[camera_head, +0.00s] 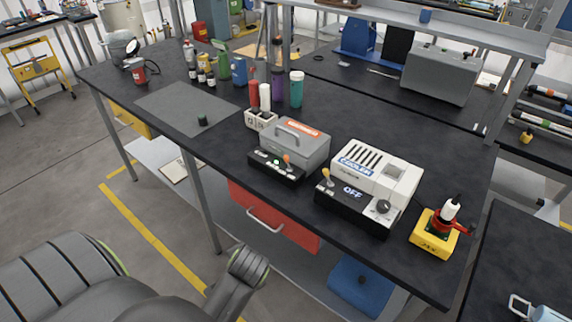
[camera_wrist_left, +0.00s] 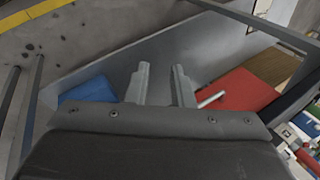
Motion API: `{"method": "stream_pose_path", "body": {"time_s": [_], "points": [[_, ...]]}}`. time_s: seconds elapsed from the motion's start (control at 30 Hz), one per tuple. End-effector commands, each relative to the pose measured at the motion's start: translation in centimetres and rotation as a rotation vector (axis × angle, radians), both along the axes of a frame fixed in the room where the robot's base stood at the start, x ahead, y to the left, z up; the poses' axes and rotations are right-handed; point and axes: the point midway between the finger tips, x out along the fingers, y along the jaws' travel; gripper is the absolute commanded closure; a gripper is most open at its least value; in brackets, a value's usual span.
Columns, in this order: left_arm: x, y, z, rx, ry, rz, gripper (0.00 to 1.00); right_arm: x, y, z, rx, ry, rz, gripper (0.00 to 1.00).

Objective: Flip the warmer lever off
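The warmer (camera_head: 296,143) is a grey box with a handle and an orange label, standing on the dark bench in the head view. Its black front panel (camera_head: 270,168) carries a lit green light and a lever (camera_head: 287,160) with an orange knob, which stands up. My left gripper (camera_wrist_left: 160,84) shows in the left wrist view with its two fingers apart and nothing between them. It is away from the warmer, which is not in that view. Grey parts of my arm fill the lower left of the head view. My right gripper is not in view.
A white cooler (camera_head: 372,172) with an "OFF" display, a yellow-knobbed lever and a dial stands right of the warmer. A yellow box (camera_head: 435,233) with a red-and-white device is farther right. Bottles stand behind. A red drawer (camera_head: 273,215) and blue bin (camera_head: 361,287) are below.

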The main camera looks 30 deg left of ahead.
Motion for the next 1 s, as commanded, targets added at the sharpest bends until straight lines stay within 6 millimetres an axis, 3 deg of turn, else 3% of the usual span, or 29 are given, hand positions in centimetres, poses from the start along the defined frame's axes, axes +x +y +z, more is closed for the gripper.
{"method": "stream_pose_path", "body": {"time_s": [0.03, 0.27, 0.4, 0.6, 0.8, 1.0], "points": [[1.9, -0.1, 1.0, 0.055, 0.025, -0.053, 0.79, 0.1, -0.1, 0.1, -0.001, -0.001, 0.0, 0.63], [10.0, -1.3, 5.4, 0.358, 0.261, -0.351, 0.79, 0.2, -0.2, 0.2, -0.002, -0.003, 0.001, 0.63], [14.9, -3.1, 9.1, 0.543, 0.448, -0.537, 0.79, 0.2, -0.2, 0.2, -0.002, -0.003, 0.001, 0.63], [20.7, -6.7, 15.6, 0.782, 0.72, -0.757, 0.79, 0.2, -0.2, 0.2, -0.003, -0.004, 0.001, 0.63], [23.5, -9.3, 20.3, 0.928, 0.91, -0.866, 0.79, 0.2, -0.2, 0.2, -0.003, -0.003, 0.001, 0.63], [24.1, -9.3, 21.2, 0.962, 0.96, -0.886, 0.79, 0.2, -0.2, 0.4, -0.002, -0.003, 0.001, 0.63]]}}
